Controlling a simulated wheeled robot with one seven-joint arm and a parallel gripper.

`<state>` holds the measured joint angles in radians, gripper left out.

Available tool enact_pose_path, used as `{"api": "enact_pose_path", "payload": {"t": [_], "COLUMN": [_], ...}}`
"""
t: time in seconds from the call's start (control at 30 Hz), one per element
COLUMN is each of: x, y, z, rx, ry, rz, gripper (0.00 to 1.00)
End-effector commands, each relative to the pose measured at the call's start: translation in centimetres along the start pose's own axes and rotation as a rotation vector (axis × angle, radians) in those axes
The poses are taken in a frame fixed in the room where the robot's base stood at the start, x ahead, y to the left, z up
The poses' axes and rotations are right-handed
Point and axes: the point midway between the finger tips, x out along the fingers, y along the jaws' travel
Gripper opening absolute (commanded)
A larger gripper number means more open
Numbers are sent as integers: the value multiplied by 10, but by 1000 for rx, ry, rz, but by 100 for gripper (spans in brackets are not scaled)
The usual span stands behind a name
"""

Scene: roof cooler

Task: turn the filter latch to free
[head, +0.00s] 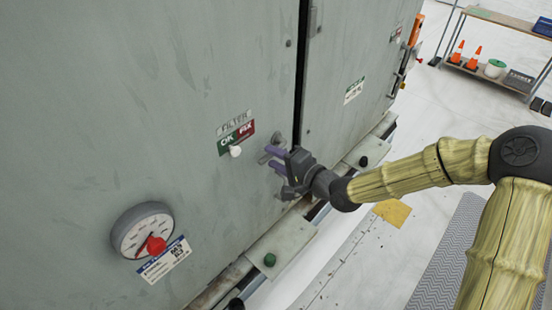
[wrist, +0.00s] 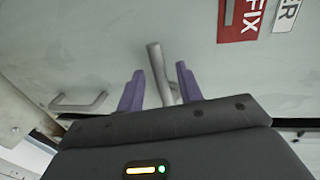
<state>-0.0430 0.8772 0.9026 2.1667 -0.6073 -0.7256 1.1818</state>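The filter latch (wrist: 154,56) is a grey metal lever on the pale green panel, seen in the wrist view. Its bar runs down and slightly right between the two purple fingers of my gripper (wrist: 160,68). The fingers stand apart, one on each side of the lever, with gaps visible; the right finger is closer to its lower end. Whether either touches is not clear. In the head view my gripper (head: 270,157) is at the panel, and the latch (head: 266,156) shows only partly behind the fingers.
A round gauge (head: 143,231) is lower left. A fixed metal handle (wrist: 80,103) is near the fingers. A shelf with cones (head: 500,60) stands far off.

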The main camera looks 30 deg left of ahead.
Motion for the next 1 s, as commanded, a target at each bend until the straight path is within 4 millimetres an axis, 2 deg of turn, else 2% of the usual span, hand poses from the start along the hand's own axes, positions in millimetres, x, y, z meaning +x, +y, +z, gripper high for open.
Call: {"api": "enact_pose_path", "payload": {"t": [0.37, 1.0], "x": [-6, -85], "y": [1, 2], "z": [0, -1], "rx": [0, -1], "ry": [-1, 2], "rz": [2, 2], "gripper": [36, 36]}}
